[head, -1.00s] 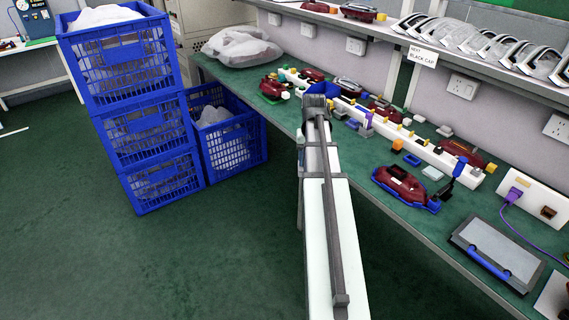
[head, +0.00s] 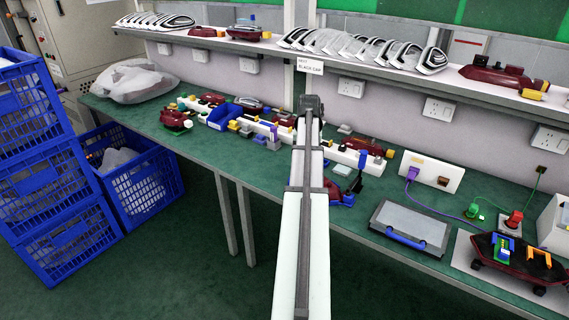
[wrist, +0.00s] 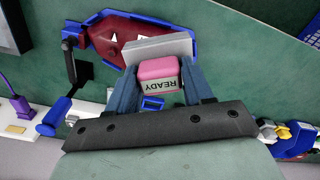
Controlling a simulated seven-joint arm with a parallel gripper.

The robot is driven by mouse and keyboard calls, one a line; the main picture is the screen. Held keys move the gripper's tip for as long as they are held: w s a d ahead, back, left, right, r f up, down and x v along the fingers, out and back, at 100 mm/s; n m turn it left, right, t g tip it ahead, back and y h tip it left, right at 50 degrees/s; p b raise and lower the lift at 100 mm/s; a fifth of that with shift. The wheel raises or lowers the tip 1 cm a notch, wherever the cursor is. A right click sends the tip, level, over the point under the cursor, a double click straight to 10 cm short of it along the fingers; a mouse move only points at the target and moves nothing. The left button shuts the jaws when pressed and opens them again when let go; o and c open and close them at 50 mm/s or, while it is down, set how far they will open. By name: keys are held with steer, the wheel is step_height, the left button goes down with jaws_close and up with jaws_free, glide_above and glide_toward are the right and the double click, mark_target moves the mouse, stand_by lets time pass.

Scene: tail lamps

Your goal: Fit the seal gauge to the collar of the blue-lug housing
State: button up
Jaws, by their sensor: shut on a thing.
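In the wrist view my gripper (wrist: 159,68) is shut on a pink block with a grey face marked "READY" (wrist: 158,76), apparently the seal gauge. A flat light grey plate (wrist: 150,49) shows just beyond the block; I cannot tell whether they are joined. The dark red housing with blue lugs (wrist: 110,38) lies up and left of the fingers, partly covered by the plate. Its collar cannot be made out. In the head view my arm hides most of this housing; a blue-edged part (head: 347,197) shows to its right. The fingertips are hidden there.
A white strip with small parts (head: 345,157) runs along the green bench. A grey case with a blue handle (head: 408,230) and a white socket panel (head: 432,171) stand to the right. A small blue square ring (wrist: 152,103) shows between the fingers. A lamp shelf (head: 390,80) overhangs the bench.

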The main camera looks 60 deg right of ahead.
steer(key=d, duration=0.2)
steer(key=shift+s+d+r+m, duration=0.3)
steer(key=shift+s+d+m, duration=0.1)
steer(key=shift+w+d+r+m, duration=0.1)
steer(key=shift+w+d+m, duration=0.25)
steer(key=shift+m, duration=0.4)
steer(key=shift+w+d+r+m, duration=0.15)
steer(key=shift+d+m, duration=0.25)
steer(key=shift+m, duration=0.4)
steer(key=shift+w+d+r+m, duration=0.1)
steer(key=shift+w+d+m, duration=0.25)
steer(key=shift+m, duration=0.4)
steer(key=shift+s, duration=0.1)
steer(key=shift+f, duration=2.8)
steer(key=shift+f, duration=0.8)
steer(key=shift+f, duration=0.35)
steer(key=shift+f, duration=0.35)
